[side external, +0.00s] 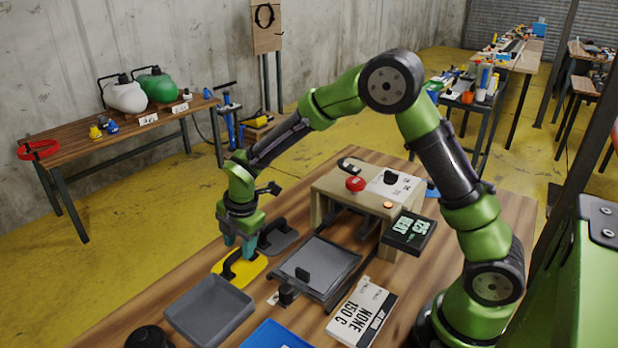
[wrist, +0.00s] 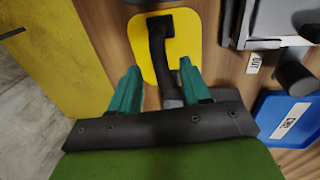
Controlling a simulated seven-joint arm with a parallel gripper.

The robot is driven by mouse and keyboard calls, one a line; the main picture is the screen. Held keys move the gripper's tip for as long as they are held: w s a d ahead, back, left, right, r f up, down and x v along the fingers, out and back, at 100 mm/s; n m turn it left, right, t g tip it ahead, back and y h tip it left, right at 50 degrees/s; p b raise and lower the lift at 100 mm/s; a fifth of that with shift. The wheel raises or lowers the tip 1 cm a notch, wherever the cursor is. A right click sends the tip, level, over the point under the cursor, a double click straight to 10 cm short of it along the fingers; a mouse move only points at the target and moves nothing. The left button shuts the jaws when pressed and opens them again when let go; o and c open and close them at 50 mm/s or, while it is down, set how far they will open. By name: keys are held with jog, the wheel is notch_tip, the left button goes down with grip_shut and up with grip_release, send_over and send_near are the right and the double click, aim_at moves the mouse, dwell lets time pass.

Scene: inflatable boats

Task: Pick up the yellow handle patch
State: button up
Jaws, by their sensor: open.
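The yellow handle patch (side external: 240,271) lies flat on the wooden table, with a dark raised handle on its top. It also shows in the wrist view (wrist: 186,48), where its dark handle (wrist: 158,48) runs toward my gripper. My gripper (side external: 240,243) is at the patch in the side view, pointing down. In the wrist view my gripper (wrist: 160,82) shows two teal fingers spread apart, with the lower part of the handle between them in the picture. I cannot tell whether the fingers touch the handle.
A grey handled patch (side external: 280,238) lies just behind the yellow one. A grey tray (side external: 209,308) is in front, and a grey hinged plate device (side external: 316,268) stands to the right. A blue tray (wrist: 270,112) lies at the right in the wrist view. A wooden control stand (side external: 330,205) is behind.

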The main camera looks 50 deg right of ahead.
aim_at(239, 250)
jog(key=f, duration=0.3)
jog(key=shift+w+f, duration=0.35)
jog(key=shift+w, duration=0.05)
grip_shut()
